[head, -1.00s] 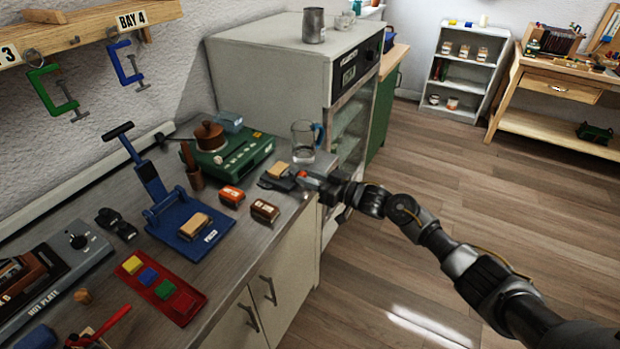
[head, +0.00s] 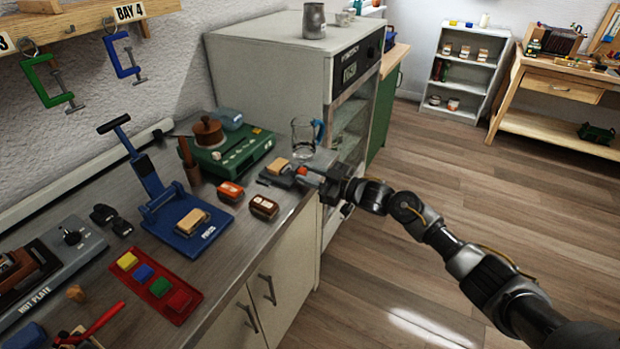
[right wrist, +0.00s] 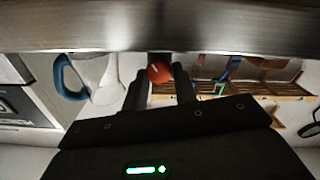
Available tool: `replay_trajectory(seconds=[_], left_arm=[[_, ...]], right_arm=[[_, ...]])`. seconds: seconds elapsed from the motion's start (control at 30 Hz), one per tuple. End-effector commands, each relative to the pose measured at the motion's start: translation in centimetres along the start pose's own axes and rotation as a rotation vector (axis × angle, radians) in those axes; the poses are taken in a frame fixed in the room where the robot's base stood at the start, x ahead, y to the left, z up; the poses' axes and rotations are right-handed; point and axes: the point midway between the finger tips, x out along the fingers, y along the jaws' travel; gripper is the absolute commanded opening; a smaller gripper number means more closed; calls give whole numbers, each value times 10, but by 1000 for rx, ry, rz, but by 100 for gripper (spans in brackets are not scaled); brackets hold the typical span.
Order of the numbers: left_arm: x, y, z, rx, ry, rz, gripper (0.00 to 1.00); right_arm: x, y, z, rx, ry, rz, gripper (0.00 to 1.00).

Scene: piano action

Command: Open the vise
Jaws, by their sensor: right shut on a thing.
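A small dark vise (head: 285,179) sits at the counter's front edge, with a tan block (head: 277,166) at its top. A red-orange knob (head: 303,171) is at its right end, facing my right arm. My right gripper (head: 311,176) reaches in from the right and is shut on this knob. In the right wrist view the round knob (right wrist: 159,72) is between the two dark fingers. The gap between the vise jaws is too small to judge. My left gripper is not in view.
A glass jug (head: 303,138) stands close behind the vise. A green machine (head: 230,152) is behind. A white cabinet (head: 280,60) stands at the back. The floor at right is clear.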

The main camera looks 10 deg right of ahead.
Motion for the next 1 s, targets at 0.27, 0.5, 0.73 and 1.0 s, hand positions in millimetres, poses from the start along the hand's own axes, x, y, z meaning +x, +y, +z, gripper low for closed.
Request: replay_trajectory(seconds=[0.27, 0.5, 0.73, 1.0], left_arm=[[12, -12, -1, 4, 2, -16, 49], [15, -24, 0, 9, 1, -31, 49], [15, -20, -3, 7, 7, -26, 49], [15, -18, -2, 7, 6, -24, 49]], right_arm=[[0, -1, 2, -156, -1, 0, 5], [0, -1, 1, -220, -1, 0, 5], [0, -1, 1, -233, -1, -1, 5], [0, -1, 1, -231, -2, -1, 33]])
